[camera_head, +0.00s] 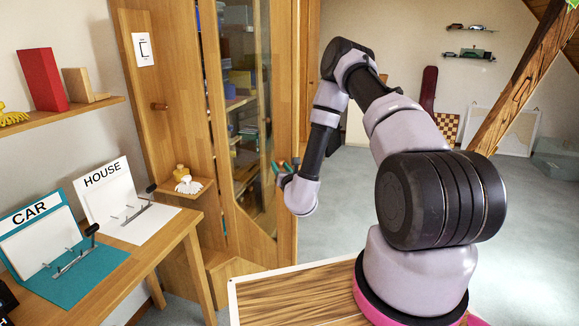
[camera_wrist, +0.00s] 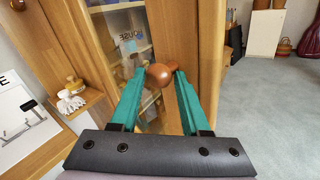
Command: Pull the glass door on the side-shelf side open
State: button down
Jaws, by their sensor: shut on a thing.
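The glass door (camera_head: 240,105) on the side-shelf side has a wooden frame and a tall pane; books and boxes show behind it. In the wrist view the glass (camera_wrist: 133,45) reflects the word HOUSE. My gripper (camera_head: 284,166) is at the door's right edge. In the wrist view its teal fingers (camera_wrist: 162,76) are shut on a round wooden knob (camera_wrist: 158,75). I cannot tell whether the door is ajar.
The side shelf (camera_head: 188,188) holds a brush and a yellow bottle. A desk (camera_head: 165,238) with CAR and HOUSE binders stands left. A striped wooden surface (camera_head: 290,297) is in front. The grey floor on the right is open, with a slanted timber beam (camera_head: 525,75).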

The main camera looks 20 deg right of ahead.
jog(key=a, duration=0.3)
jog(key=shift+s+a+r, duration=0.1)
jog(key=shift+s+r, duration=0.1)
jog(key=shift+r, duration=0.05)
jog(key=c, duration=0.8)
grip_release()
jog(key=shift+w+a, duration=0.1)
jog(key=shift+a, duration=0.05)
jog(key=shift+o, duration=0.2)
jog(key=shift+f, duration=0.1)
jog(key=s+d, duration=0.1)
jog(key=s, duration=1)
jog(key=shift+d, duration=0.3)
